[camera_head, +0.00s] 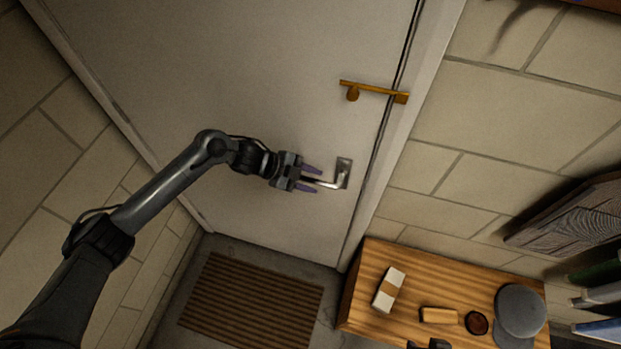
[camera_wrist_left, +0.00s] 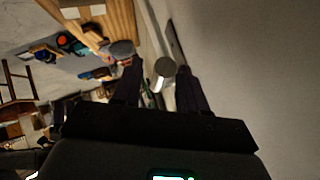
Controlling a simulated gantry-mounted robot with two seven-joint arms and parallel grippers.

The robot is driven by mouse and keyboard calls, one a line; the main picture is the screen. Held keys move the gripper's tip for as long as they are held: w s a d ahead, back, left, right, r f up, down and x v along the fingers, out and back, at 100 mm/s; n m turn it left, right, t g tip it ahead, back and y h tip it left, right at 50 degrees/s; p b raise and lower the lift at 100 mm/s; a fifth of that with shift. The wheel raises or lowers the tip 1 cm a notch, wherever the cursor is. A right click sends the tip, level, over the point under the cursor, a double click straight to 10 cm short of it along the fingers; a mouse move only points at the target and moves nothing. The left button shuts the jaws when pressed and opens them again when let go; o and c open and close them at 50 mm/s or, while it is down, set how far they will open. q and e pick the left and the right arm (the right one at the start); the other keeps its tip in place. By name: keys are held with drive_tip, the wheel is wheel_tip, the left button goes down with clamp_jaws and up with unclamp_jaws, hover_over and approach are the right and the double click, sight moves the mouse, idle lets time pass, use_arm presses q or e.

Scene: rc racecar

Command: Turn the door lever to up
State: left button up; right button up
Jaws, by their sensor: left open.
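The door lever (camera_head: 329,183) is a silver handle on a plate on the white door (camera_head: 250,80). Its bar points left and looks about level in the head view. My left gripper (camera_head: 312,179) is open, with its two purple fingers above and below the bar's free end. In the left wrist view the lever (camera_wrist_left: 164,70) shows between the fingertips of my left gripper (camera_wrist_left: 160,75). I cannot tell whether the fingers touch it. My right gripper does not show clearly; a small dark piece at the bottom edge of the head view is unclear.
A brass latch (camera_head: 372,92) is on the door above the lever. A wooden bench (camera_head: 365,290) with a grey cap (camera_head: 520,310) and small items stands to the lower right. A brown striped mat (camera_head: 250,300) lies on the floor before the door.

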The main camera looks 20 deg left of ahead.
use_arm(q)
drive_tip(key=b+v, duration=0.2)
drive_tip(key=v, duration=0.8)
drive_tip(key=shift+a+r, duration=0.2)
drive_tip(key=shift+r, duration=0.05)
drive_tip(key=shift+s+f, duration=0.1)
